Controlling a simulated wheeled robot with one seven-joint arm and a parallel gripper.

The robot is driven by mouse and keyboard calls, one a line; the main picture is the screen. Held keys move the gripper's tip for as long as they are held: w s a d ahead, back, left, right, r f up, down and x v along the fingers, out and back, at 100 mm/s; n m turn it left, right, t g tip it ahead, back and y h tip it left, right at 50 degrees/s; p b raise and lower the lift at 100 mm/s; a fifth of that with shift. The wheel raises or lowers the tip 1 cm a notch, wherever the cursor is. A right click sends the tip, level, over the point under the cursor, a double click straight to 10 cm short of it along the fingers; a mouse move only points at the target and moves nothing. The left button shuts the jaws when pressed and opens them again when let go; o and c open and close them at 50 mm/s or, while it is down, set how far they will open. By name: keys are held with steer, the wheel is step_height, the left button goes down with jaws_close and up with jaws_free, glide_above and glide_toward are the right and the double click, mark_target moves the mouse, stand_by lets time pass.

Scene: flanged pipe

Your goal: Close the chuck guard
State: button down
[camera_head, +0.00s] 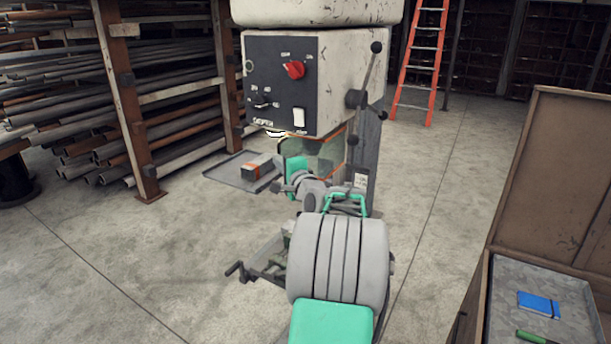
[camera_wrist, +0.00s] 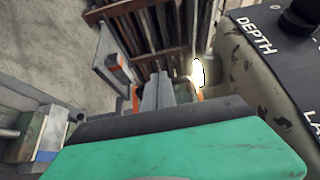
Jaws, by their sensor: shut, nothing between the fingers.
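The chuck guard (camera_head: 327,156) is a see-through panel with orange edging under the drill press head (camera_head: 335,85) in the head view. I cannot tell how far it is swung open. My gripper (camera_wrist: 157,82) is shut and empty in the wrist view, its two grey fingers pressed together. Bits of orange edging show on both sides of the fingers there; contact with the guard cannot be made out. In the head view my green and grey wrist is just in front of and left of the guard and covers part of it. The fingertips and the chuck are not clear there.
The control panel (camera_head: 281,83) with a red knob and the lever (camera_head: 368,75) are above the guard. Pipe racks (camera_head: 110,90) stand left, an orange ladder (camera_head: 420,60) behind.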

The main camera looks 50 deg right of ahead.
steer(key=shift+w+a+r, duration=0.15)
steer(key=shift+a+r, duration=0.1)
steer(key=shift+r, duration=0.1)
